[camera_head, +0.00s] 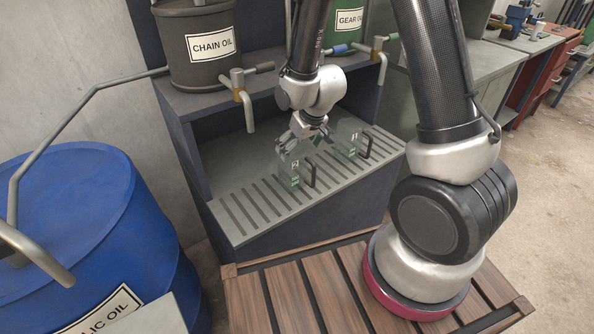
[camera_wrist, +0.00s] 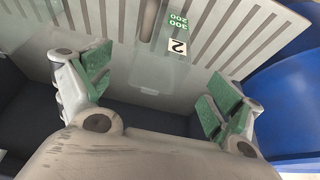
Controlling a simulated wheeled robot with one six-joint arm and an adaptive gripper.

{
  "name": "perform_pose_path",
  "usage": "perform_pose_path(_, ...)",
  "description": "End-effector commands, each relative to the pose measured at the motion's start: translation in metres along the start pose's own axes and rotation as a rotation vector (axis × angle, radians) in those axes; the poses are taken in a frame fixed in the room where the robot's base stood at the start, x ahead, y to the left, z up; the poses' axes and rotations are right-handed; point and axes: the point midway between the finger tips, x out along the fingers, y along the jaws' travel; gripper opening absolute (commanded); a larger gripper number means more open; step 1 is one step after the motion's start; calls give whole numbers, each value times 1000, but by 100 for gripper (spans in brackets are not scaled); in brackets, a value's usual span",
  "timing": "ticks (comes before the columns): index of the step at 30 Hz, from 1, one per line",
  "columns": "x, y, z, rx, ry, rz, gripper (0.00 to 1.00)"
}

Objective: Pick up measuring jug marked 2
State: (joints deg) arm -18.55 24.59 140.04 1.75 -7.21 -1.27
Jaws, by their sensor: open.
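The measuring jug marked 2 (camera_wrist: 178,47) is clear, with a white number label and a green scale strip. In the wrist view it shows between and beyond my gripper's fingers. In the head view, a clear jug with a black handle (camera_head: 295,171) stands on the slatted shelf just below my gripper (camera_head: 307,133); it appears to be this one, though its number is tiny. My gripper is open and empty, its green-padded fingers spread apart in the wrist view (camera_wrist: 157,84). A second similar jug (camera_head: 350,138) stands to the right.
The grey slatted shelf (camera_head: 243,216) juts from a dark cabinet. Above it are a chain oil container (camera_head: 205,55) and a gear oil container (camera_head: 350,20) with taps. A tap (camera_head: 241,88) hangs left of my gripper. A blue drum (camera_head: 75,215) stands at left.

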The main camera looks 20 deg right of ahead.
Motion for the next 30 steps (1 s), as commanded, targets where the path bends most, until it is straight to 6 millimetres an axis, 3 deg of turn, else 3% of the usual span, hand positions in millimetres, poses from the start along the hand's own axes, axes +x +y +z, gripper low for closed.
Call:
perform_pose_path(12,56,2,-1,1,-3,0,92)
perform_pose_path(21,61,2,-1,1,-1,0,92)
perform_pose_path(30,61,2,-1,1,-1,0,37)
